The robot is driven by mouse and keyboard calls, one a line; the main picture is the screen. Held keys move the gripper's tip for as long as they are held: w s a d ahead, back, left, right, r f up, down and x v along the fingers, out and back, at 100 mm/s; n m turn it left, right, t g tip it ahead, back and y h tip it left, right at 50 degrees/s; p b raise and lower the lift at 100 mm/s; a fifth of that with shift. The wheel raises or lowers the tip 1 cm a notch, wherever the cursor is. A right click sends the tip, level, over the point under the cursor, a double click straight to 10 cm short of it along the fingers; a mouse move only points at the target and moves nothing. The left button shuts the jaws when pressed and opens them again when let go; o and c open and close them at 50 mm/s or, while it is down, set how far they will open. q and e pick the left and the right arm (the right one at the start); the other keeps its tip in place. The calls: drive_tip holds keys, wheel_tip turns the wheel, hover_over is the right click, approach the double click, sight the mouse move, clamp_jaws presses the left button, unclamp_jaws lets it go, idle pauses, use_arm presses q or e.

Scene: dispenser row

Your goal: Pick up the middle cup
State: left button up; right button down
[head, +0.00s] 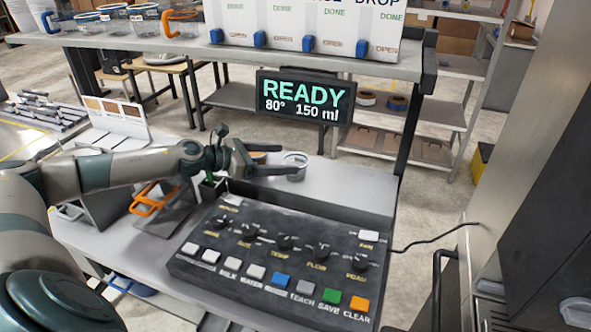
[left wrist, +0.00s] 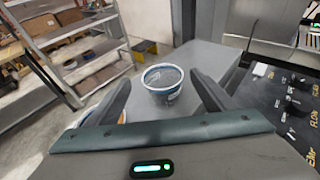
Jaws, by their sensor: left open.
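A small clear cup with a blue rim (head: 294,159) stands upright on the grey platform (head: 340,190) behind the control panel. In the left wrist view the same cup (left wrist: 163,86) stands ahead between my fingers, with a gap on both sides. My left gripper (head: 282,161) is open, with its fingers pointing right at the cup. In the left wrist view the gripper (left wrist: 161,80) holds nothing. An orange and white rounded thing (left wrist: 84,118) is partly hidden behind the left finger. I cannot tell which cup is the middle one. My right gripper is out of view.
A black control panel (head: 275,250) with knobs and coloured buttons lies in front of the platform. A display (head: 305,97) reading READY hangs behind it. Several cups (head: 113,19) stand on the upper shelf at the left. An orange-handled item (head: 155,198) sits below my forearm.

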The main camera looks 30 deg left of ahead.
sight(306, 159)
use_arm(q)
drive_tip(key=shift+w+d+p, duration=0.2)
drive_tip(key=shift+w+p, duration=0.05)
drive_tip(key=shift+p, duration=0.2)
drive_tip(key=p+x, duration=0.2)
drive_tip(key=x, duration=0.1)
drive_tip(key=shift+w+d+f+p, duration=0.1)
drive_tip(key=shift+d+f+p, duration=0.1)
drive_tip(key=shift+p, duration=0.15)
drive_tip(key=shift+w+d+f, duration=0.25)
drive_tip(key=shift+w+f, duration=0.1)
drive_tip(key=shift+w, duration=0.05)
drive_tip(key=c, duration=1.1)
drive_tip(key=shift+r, duration=0.15)
